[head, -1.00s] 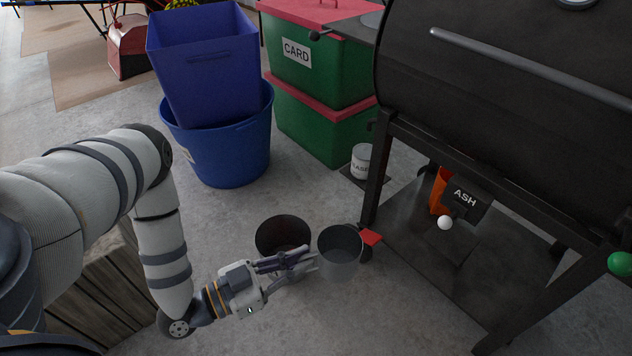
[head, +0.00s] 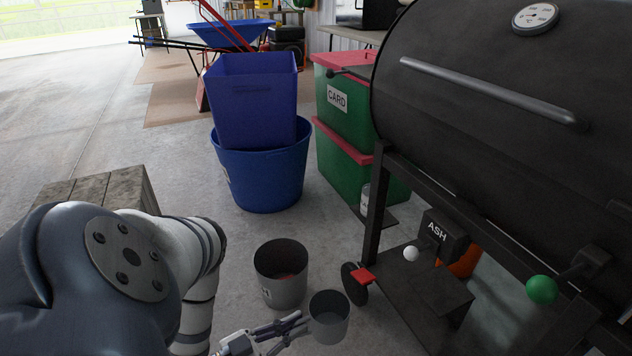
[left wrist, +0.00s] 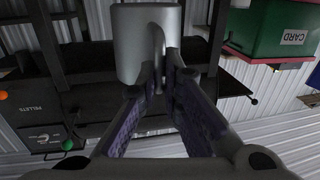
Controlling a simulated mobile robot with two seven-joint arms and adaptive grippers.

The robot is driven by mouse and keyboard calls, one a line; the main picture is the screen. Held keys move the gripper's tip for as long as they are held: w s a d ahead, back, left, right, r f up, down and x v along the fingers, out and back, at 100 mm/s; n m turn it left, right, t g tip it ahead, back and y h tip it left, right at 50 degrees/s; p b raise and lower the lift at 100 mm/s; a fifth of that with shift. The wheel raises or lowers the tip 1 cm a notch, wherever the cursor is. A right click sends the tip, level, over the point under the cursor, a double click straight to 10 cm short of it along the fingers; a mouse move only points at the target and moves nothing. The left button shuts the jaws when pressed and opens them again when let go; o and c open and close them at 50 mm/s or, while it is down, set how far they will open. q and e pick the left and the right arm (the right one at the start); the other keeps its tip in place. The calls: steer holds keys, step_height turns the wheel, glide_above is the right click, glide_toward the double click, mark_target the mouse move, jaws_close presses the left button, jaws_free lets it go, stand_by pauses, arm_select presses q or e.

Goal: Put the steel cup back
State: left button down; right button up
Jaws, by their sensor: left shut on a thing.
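The steel cup (head: 329,322) is a grey metal cup with an open top, upright and empty as far as I see. My left gripper (head: 303,325) is shut on its left side in the head view and holds it near the grill's red-pedalled wheel. In the left wrist view, the cup (left wrist: 135,45) sits between the fingertips of my left gripper (left wrist: 160,72), with its handle between the fingers. My right gripper is not in view.
A larger grey bin (head: 281,282) stands on the floor close to the cup. The black grill (head: 470,90) fills the right, with an ASH box (head: 440,235) below. A blue tub (head: 262,180), green CARD boxes (head: 345,160) and a wooden crate (head: 95,190) stand around open concrete floor.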

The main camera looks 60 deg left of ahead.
arm_select(q)
steer(key=shift+w+d+f, duration=0.2)
steer(key=shift+w+f, duration=0.05)
steer(key=shift+w, duration=0.05)
steer(key=w+d+f+b, duration=0.1)
steer(key=w+b, duration=0.6)
steer(key=w, duration=0.9)
steer(key=w+d+f+b, duration=0.1)
steer(key=w+f+b, duration=0.2)
steer(key=w, duration=1.4)
steer(key=shift+w+d+b, duration=0.15)
steer(key=shift+d+b, duration=0.2)
steer(key=shift+b, duration=2)
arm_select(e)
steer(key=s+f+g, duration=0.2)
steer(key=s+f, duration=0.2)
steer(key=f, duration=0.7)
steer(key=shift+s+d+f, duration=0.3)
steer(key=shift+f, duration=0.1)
arm_select(q)
steer(key=c, duration=1.7)
jaws_free()
